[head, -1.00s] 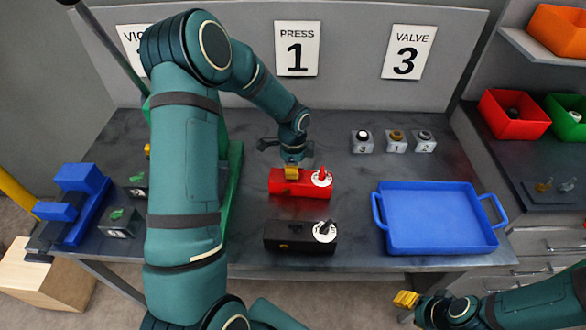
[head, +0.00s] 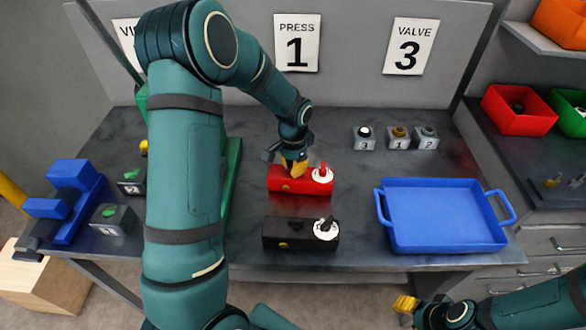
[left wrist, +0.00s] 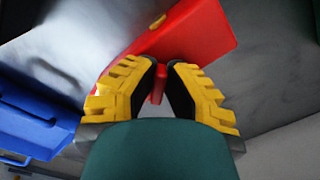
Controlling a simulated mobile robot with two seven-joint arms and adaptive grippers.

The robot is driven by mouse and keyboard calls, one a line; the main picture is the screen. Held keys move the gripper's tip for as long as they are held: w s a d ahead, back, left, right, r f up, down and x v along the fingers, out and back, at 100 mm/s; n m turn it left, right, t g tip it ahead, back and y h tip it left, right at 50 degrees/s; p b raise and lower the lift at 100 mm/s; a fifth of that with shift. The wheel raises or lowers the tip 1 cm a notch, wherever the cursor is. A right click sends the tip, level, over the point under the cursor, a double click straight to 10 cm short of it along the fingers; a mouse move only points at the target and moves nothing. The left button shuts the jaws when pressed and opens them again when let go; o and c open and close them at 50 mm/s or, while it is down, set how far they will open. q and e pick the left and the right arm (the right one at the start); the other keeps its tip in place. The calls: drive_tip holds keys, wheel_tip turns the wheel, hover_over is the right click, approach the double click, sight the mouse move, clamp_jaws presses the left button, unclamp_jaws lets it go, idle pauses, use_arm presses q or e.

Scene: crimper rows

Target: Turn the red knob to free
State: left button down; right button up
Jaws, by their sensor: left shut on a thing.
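A red box (head: 300,186) stands on the table, with a white dial (head: 318,177) at its right end. The red knob (head: 323,168) stands upright on that dial. My left gripper (head: 295,171) is over the middle of the box, left of the knob and apart from it.
A black box (head: 285,239) with a similar dial stands in front of the red one. A blue tray (head: 383,243) is to the right. Several small grey blocks (head: 398,143) stand behind it. My left arm hides part of the table's left side.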

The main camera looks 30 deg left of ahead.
use_arm(q)
drive_tip(key=n, duration=0.3)
drive_tip(key=n+b, duration=0.1)
drive_tip(key=shift+s+d+f+n, duration=0.1)
drive_tip(key=shift+d+n, duration=0.35)
drive_tip(key=shift+n, duration=1.1)
drive_tip(key=shift+d+n, duration=0.1)
drive_tip(key=shift+n, duration=1.15)
drive_tip(key=c, duration=1)
unclamp_jaws()
wheel_tip(320, 180, up, 12)
drive_tip(key=shift+r, duration=0.1)
